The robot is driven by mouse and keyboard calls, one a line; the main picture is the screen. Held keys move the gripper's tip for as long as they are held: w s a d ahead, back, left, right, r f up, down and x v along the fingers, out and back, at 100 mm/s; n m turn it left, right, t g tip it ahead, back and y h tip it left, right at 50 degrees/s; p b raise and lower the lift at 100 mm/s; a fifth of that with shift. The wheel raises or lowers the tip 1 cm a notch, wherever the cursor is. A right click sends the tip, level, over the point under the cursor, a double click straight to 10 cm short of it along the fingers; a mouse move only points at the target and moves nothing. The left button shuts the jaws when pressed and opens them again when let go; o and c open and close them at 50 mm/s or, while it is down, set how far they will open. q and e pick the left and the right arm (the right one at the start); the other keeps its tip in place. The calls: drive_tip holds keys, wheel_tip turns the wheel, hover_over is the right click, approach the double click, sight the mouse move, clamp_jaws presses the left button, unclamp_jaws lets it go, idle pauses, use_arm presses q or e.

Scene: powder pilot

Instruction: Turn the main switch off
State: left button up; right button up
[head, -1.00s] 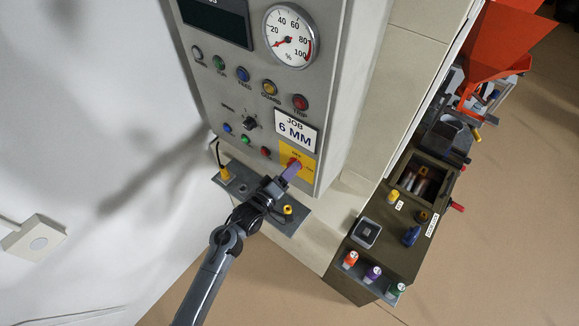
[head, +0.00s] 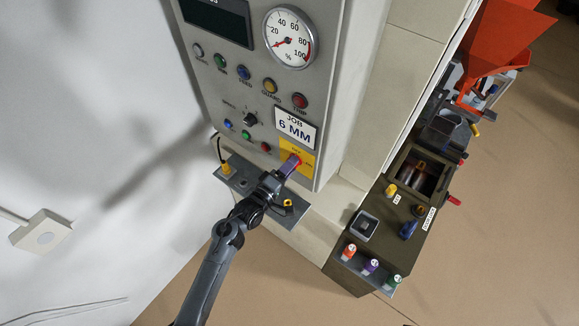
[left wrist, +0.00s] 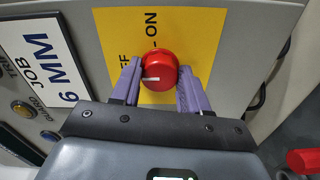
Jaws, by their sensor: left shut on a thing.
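The main switch is a red round knob (left wrist: 159,71) on a yellow plate (left wrist: 112,30) marked OFF and ON. In the left wrist view its white mark points left, toward the OFF lettering. In the head view the yellow plate (head: 308,160) sits low on the grey control panel, with the knob partly behind my fingers. My left gripper (head: 287,166) reaches up to it from below. In the left wrist view its purple fingers (left wrist: 158,68) lie on both sides of the knob, shut on it. My right gripper is in neither view.
Above the switch are a "JOB 6 MM" card (head: 296,128), several coloured buttons and a round gauge (head: 290,37). A grey shelf (head: 240,178) with yellow fittings juts out below the panel, close under my gripper. A dark green machine (head: 345,268) stands at right.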

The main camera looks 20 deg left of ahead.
use_arm(q)
drive_tip(key=o, duration=1)
drive_tip(key=shift+o, duration=0.2)
drive_tip(key=b+v, duration=0.1)
drive_tip(key=v, duration=0.9)
drive_tip(key=shift+s+b, duration=0.4)
drive_tip(key=shift+a, duration=0.1)
